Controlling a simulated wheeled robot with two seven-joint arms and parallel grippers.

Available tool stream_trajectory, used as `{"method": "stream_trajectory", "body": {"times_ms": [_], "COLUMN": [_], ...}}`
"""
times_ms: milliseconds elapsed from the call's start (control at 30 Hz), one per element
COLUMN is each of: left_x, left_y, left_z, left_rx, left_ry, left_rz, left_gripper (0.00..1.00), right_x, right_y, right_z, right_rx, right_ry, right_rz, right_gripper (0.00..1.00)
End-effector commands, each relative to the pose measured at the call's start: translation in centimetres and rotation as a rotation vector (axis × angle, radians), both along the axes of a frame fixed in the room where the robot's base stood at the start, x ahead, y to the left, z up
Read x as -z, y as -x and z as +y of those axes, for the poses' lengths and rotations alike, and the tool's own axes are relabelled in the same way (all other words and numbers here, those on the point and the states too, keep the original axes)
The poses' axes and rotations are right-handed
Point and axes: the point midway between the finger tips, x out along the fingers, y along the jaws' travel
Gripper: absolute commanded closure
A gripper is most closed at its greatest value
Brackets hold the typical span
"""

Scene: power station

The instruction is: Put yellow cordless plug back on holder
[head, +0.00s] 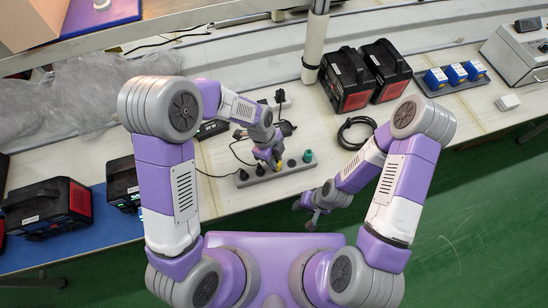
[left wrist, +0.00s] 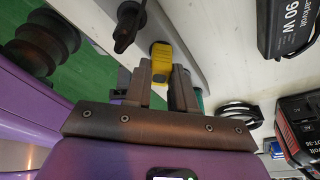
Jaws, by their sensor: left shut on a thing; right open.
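The yellow cordless plug (left wrist: 161,66) is between the fingertips of my left gripper (left wrist: 163,76), which is shut on it. In the head view my left gripper (head: 270,160) points down at the grey strip-shaped holder (head: 290,170), and the plug is mostly hidden there. The holder also shows in the left wrist view (left wrist: 180,40). I cannot tell whether the plug touches the holder or is seated in it. My right gripper (head: 312,218) is open and empty, below the holder near the table's front edge.
Black chargers or battery packs (head: 346,80) stand behind to the right, beside blue blocks (head: 455,74) on a tray. A coiled black cable (head: 356,132) lies right of the holder. Black adapters and cables (head: 235,150) lie around my left gripper. A white post (head: 315,45) rises behind.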

Motion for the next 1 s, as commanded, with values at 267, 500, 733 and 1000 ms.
{"method": "stream_trajectory", "body": {"times_ms": [267,500,733,1000], "left_x": [0.09,0.14,0.14,0.15], "left_y": [0.07,0.09,0.14,0.16], "left_z": [0.01,-0.01,-0.03,-0.04], "left_rx": [0.000,0.002,0.002,0.002], "left_ry": [-0.001,0.000,-0.002,-0.002], "left_rz": [0.002,0.003,0.003,0.003], "left_gripper": [1.00,1.00,1.00,0.62], "right_x": [-0.04,0.08,0.22,0.22], "right_y": [0.00,0.00,0.00,0.00], "right_z": [0.00,0.00,0.00,-0.01], "right_rx": [0.000,0.000,0.000,0.000], "right_ry": [0.000,0.000,0.000,0.000], "right_rz": [0.000,0.000,0.000,0.000], "right_gripper": [0.57,0.57,0.57,0.57]}}
